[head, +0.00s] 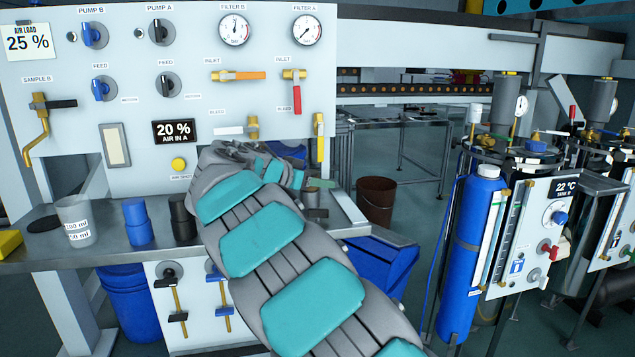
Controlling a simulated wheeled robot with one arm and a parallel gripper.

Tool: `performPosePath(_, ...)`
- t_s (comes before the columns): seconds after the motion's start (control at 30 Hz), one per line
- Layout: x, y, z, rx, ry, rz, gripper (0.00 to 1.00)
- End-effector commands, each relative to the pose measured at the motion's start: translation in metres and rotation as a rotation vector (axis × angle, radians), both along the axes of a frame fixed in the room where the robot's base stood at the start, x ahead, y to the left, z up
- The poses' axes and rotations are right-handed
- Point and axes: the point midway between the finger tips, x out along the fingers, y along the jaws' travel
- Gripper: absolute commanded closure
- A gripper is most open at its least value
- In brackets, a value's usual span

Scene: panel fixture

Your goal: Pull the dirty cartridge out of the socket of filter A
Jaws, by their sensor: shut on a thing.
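My arm reaches up from the bottom and bends right at the panel. My gripper (318,183) is small in view at the right end of the shelf, shut, with its grip partly hidden by my wrist. A short grey-brown cylinder (313,199) shows just below the fingers; I cannot tell whether it is the socket of filter A or part of the cartridge. The dirty cartridge is not clearly visible. The FILTER A gauge (306,31) is on the panel above, with a red-handled inlet valve (296,90) and a yellow-handled valve (319,137) below it.
On the steel shelf (75,252) stand a clear measuring cup (76,220), a blue container (137,221) and a black container (182,218), left of my arm. A brown bucket (376,200) and a blue bin (385,262) are to the right. A tall blue cylinder (470,255) stands farther right.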

Motion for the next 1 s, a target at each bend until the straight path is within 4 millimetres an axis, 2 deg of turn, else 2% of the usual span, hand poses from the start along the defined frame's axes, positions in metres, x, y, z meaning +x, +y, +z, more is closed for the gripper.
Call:
performPosePath(0.1,0.0,0.0,0.0,0.0,0.0,0.001,1.0)
performPosePath(1.0,0.0,0.0,0.012,-0.001,-0.001,0.0,1.0)
